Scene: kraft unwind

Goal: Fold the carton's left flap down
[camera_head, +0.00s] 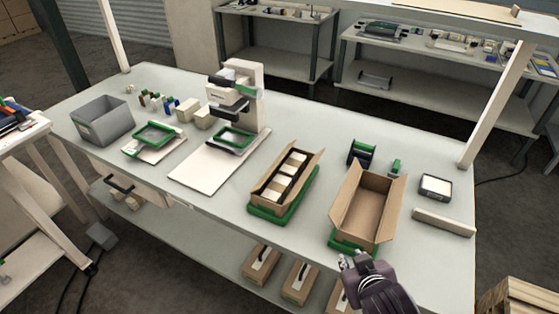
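An open, empty brown carton (371,208) stands on a green base (350,250) at the right part of the bench. Its left flap (344,192) stands up along the left side, and its right flap (391,210) leans outward. My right gripper (353,257) is at the carton's near end, by the bench's front edge. Its fingertips look apart with nothing between them; whether it touches the carton I cannot tell. A second carton (263,200) holds several pale blocks and sits in a green tray (268,218) to the left. My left gripper is out of view.
A green tape dispenser (361,152) stands behind the carton. A small dark box (435,187) and a pale bar (444,222) lie to its right. A white machine (241,95) and a grey bin (102,120) stand farther left. A post (497,105) rises at the back right.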

